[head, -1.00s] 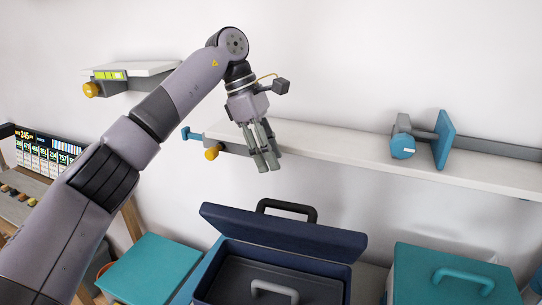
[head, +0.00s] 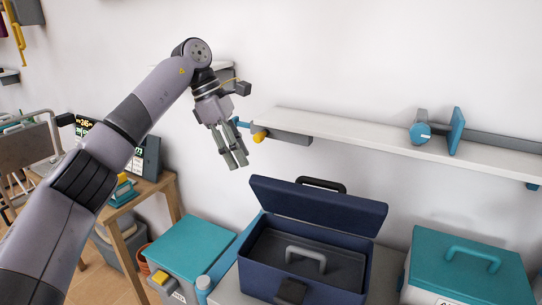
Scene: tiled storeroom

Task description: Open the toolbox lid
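The dark blue toolbox (head: 318,285) stands on a light grey surface at the lower middle. Its lid (head: 318,208) is raised and tilted back toward the wall, with a dark handle (head: 321,184) at its top edge. Inside is a dark tray with a grey handle (head: 306,257). A dark latch (head: 291,291) is on the front. My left gripper (head: 238,163) is above and left of the lid, apart from it, pointing down. Its fingers look slightly apart with nothing between them. My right gripper is not in view.
A teal-lidded box (head: 468,265) stands right of the toolbox, another teal box (head: 190,250) to its left. A white wall shelf (head: 370,144) behind holds a blue and grey object (head: 440,132). A wooden table (head: 140,195) is at left.

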